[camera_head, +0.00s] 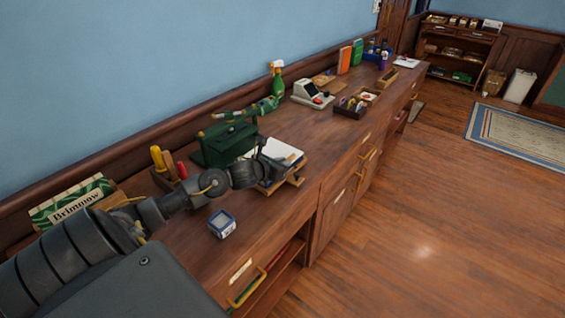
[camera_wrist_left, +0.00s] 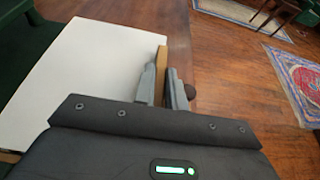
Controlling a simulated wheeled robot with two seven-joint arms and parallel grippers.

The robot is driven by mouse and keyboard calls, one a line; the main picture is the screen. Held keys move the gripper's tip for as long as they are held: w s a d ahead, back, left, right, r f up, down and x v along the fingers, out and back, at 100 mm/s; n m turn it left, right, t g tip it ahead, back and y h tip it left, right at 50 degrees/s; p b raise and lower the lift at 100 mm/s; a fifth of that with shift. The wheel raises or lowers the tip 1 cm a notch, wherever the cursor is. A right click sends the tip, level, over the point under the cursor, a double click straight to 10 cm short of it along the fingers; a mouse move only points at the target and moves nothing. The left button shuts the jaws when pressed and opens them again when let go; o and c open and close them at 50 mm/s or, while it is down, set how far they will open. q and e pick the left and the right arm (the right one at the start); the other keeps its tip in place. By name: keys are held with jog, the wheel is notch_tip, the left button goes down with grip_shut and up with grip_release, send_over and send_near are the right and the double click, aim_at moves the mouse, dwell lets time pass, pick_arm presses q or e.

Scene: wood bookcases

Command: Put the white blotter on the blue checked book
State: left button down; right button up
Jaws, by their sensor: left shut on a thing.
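The white blotter (camera_head: 283,152) is a flat white sheet with a tan edge, over the wooden counter beside the green box. It fills the left of the left wrist view (camera_wrist_left: 85,75). My left gripper (camera_head: 270,170) is at its near side. In the wrist view, the fingers (camera_wrist_left: 163,88) are shut on its tan edge strip (camera_wrist_left: 160,70). My arm hides part of the blotter and what lies beneath it. I cannot make out a blue checked book. My right gripper is not in view.
A green box (camera_head: 222,145) stands close behind the gripper. A small blue-and-white box (camera_head: 222,223) sits nearer on the counter (camera_head: 265,225). Screwdrivers (camera_head: 160,158) and a Brimmow box (camera_head: 72,202) stand at the left. Bare counter lies right of the blotter.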

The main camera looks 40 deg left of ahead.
pick_arm(q)
jog(key=shift+f+b, duration=0.2)
jog(key=shift+b, duration=0.1)
jog(key=c, duration=1.5)
grip_release()
jog(key=shift+o, duration=0.2)
jog(key=shift+r, duration=0.1)
jog(key=shift+r+p, duration=0.15)
jog(key=shift+p, duration=0.15)
jog(key=b+v, duration=0.1)
jog(key=v, duration=0.9)
jog(key=shift+b+v, duration=0.3)
jog(key=shift+v, duration=0.7)
